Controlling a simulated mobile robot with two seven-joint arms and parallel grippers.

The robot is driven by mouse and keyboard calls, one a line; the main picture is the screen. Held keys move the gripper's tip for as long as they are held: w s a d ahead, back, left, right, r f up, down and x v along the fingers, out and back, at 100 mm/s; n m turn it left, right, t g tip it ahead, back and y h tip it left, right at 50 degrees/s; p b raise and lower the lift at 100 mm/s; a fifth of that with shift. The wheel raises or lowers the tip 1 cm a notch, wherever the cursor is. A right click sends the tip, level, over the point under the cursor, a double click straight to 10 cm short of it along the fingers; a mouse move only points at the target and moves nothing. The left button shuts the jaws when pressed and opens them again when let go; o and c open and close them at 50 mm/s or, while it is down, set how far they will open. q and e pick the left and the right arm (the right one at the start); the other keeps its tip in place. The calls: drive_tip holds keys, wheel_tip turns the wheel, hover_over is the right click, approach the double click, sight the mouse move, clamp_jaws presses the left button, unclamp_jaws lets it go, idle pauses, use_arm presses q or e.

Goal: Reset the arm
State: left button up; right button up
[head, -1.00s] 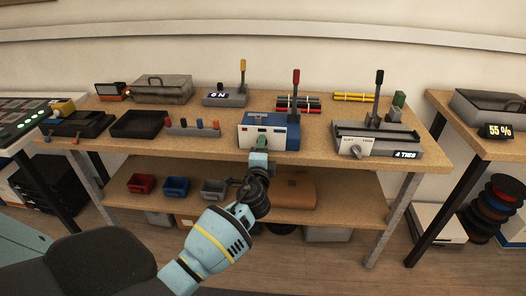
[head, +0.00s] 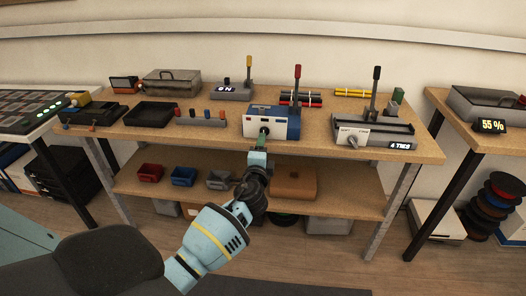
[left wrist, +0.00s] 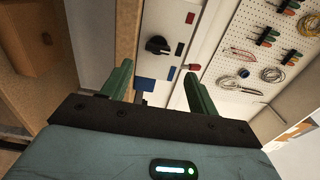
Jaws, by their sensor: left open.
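My left arm reaches up from the bottom of the head view. Its gripper (head: 262,138) is in front of the blue and white machine (head: 285,124) at the middle of the bench's front edge. In the left wrist view the two green fingers of my left gripper (left wrist: 158,88) are apart with nothing between them. Beyond them is the machine's pale front panel with a black knob (left wrist: 158,45). The fingertips look apart from the knob. A lever with a red grip (head: 298,72) stands up from the machine. My right gripper is not in view.
To the right is a grey machine (head: 385,133) with a black lever. To the left are a strip of coloured pegs (head: 200,118) and a black tray (head: 150,114). Coloured bins (head: 183,176) sit on the lower shelf. A tool pegboard (left wrist: 265,50) shows in the wrist view.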

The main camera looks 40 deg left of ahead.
use_arm(q)
drive_tip(key=shift+s, duration=0.1)
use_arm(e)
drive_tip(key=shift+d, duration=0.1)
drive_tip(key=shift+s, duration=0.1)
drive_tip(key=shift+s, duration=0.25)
